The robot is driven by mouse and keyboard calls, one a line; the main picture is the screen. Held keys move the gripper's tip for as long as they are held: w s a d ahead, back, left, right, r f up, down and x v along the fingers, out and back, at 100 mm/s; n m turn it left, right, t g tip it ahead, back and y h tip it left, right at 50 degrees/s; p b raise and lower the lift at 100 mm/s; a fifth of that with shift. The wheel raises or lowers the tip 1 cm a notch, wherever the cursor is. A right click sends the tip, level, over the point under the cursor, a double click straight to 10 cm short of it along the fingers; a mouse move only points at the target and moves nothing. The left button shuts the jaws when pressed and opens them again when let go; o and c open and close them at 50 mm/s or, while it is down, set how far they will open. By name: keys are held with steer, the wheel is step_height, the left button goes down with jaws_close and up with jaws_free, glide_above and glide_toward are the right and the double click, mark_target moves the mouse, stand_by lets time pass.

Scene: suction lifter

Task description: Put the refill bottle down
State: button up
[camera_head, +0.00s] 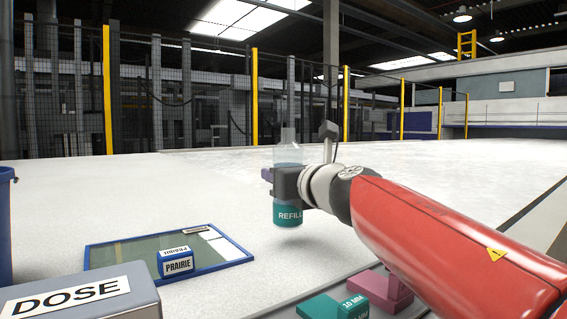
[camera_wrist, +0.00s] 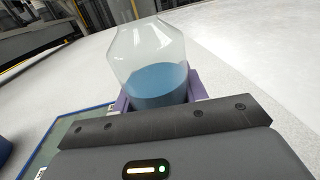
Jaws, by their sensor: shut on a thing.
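The refill bottle (camera_head: 288,214) is a clear bottle with a narrow neck, blue liquid and a teal band reading REFILL. It is upright in the middle of the head view. My gripper (camera_head: 283,182) is shut around its middle from the right. In the wrist view the clear upper part of the bottle (camera_wrist: 150,48) rises between the purple jaw pads of my gripper (camera_wrist: 160,98), with blue liquid below. The far side of the bottle is hidden.
A grey DOSE box (camera_head: 80,297) is at the front left, below a blue bin (camera_head: 5,225). A teal block (camera_head: 325,307) and a pink block (camera_head: 383,291) sit at the front. Pale surface beyond is clear.

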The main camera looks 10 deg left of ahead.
steer(key=shift+f+b, duration=1.15)
steer(key=shift+f, duration=0.6)
steer(key=shift+f, duration=0.1)
steer(key=o, duration=1.2)
steer(key=v, duration=1.1)
steer(key=shift+s+d, duration=0.15)
steer(key=shift+d, duration=0.05)
steer(key=shift+s+d, duration=0.15)
steer(key=shift+s, duration=0.1)
